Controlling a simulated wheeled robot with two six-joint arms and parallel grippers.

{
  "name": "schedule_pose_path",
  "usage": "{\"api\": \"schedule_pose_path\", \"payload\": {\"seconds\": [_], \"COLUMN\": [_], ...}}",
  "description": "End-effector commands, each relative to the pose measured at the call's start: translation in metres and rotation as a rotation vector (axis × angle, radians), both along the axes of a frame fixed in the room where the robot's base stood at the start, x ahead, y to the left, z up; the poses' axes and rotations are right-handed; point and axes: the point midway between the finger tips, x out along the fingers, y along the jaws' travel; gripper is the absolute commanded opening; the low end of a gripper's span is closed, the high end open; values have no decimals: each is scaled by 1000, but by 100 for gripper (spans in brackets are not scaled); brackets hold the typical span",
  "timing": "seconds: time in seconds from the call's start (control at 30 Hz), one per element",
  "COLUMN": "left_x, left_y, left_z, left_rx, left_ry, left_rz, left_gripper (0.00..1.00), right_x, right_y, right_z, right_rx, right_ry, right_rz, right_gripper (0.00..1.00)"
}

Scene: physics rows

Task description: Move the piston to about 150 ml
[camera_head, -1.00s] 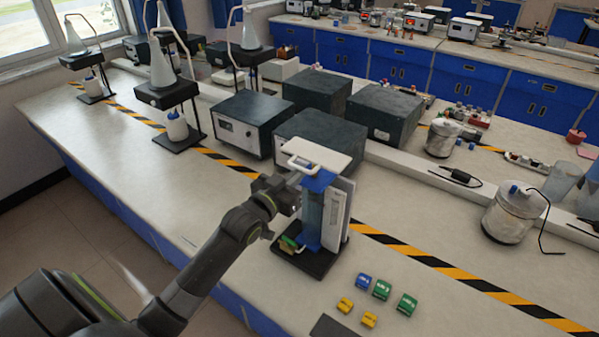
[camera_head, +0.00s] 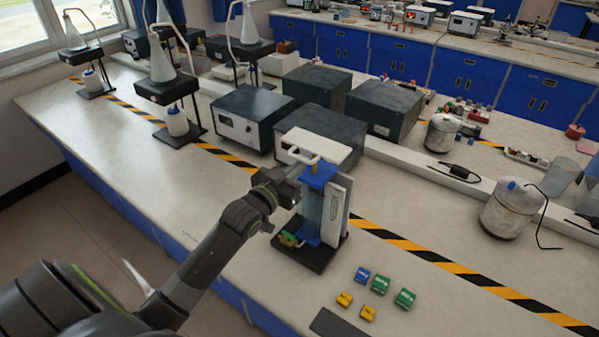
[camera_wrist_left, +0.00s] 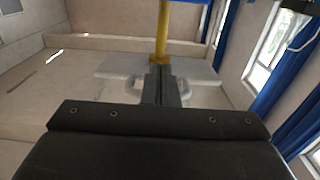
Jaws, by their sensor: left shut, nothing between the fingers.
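The piston apparatus stands upright on a dark base (camera_head: 311,254) on the bench. It has a clear-blue cylinder (camera_head: 311,208), a blue top block (camera_head: 318,176), a white scale panel (camera_head: 337,212) and a white handle plate (camera_head: 325,147) on top. The scale is too small to read. My left gripper (camera_head: 295,176) is beside the apparatus's upper left, close below the handle plate; contact cannot be told. In the left wrist view its fingers (camera_wrist_left: 161,85) are shut and empty, in front of a yellow rod (camera_wrist_left: 163,35) and a pale plate (camera_wrist_left: 201,74). My right gripper is out of view.
Several small blue, green and yellow blocks (camera_head: 380,285) lie in front right of the apparatus. Dark boxes (camera_head: 316,85) stand behind it, and flask stands (camera_head: 168,95) at the left. A metal pot (camera_head: 509,213) is at the right. The bench left of the arm is clear.

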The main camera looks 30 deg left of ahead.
Motion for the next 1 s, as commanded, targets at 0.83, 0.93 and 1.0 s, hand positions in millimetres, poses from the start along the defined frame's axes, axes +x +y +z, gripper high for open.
{"api": "schedule_pose_path", "payload": {"seconds": [0.83, 0.93, 1.0], "left_x": [-78, -86, -89], "left_y": [7, 7, 7], "left_z": [-5, -5, -5], "left_rx": [1, 0, 0], "left_ry": [3, 2, 1], "left_rz": [1, 1, 0], "left_gripper": [0, 0, 0], "right_x": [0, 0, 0], "right_y": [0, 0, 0], "right_z": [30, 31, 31], "right_rx": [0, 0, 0], "right_ry": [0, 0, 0], "right_rz": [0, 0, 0], "right_gripper": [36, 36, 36]}}
